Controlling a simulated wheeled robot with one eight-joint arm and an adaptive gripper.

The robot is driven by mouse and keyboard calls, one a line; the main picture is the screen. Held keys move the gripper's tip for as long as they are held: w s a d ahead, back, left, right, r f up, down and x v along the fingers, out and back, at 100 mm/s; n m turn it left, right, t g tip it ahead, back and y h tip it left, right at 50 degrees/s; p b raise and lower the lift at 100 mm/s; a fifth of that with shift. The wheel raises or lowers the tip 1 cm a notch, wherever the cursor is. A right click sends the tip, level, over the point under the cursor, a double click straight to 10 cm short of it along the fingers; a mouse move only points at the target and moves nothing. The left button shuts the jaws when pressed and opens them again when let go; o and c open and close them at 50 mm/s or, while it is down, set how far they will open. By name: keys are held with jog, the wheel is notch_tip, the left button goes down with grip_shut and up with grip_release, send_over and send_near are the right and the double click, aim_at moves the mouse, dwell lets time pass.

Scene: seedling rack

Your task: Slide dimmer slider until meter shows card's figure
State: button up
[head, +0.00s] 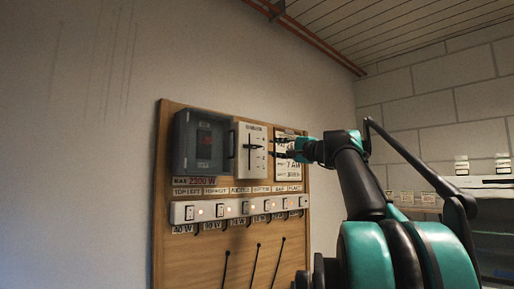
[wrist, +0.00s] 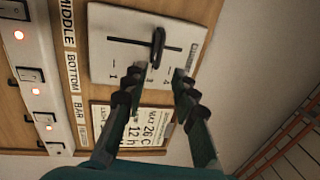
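The white dimmer panel (head: 243,166) is fixed to a wooden board, between a grey meter box (head: 184,142) and a white card (head: 294,160). The meter's reading is too small and dark to read. In the wrist view, the dimmer panel (wrist: 104,65) has a dark slot with a black slider knob (wrist: 157,48) standing out from it, part-way along. The card (wrist: 130,113) shows printed lines, including "26 C" and "12 h". My gripper (head: 277,148) is open and empty in front of the panel. In the wrist view its fingertips (wrist: 157,78) are spread, with the knob just beyond the gap.
A switch strip (head: 240,209) with several lit switches runs below, under a row of labels. Black cables (head: 257,262) hang on the lower board (head: 200,262). A shelf unit (head: 490,183) stands at the right. The wall to the left is bare.

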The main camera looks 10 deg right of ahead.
aim_at(258, 146)
jog(key=x, duration=1)
jog(key=shift+w+a, duration=0.2)
jog(key=shift+w, duration=0.05)
jog(key=shift+c, duration=0.2)
grip_shut()
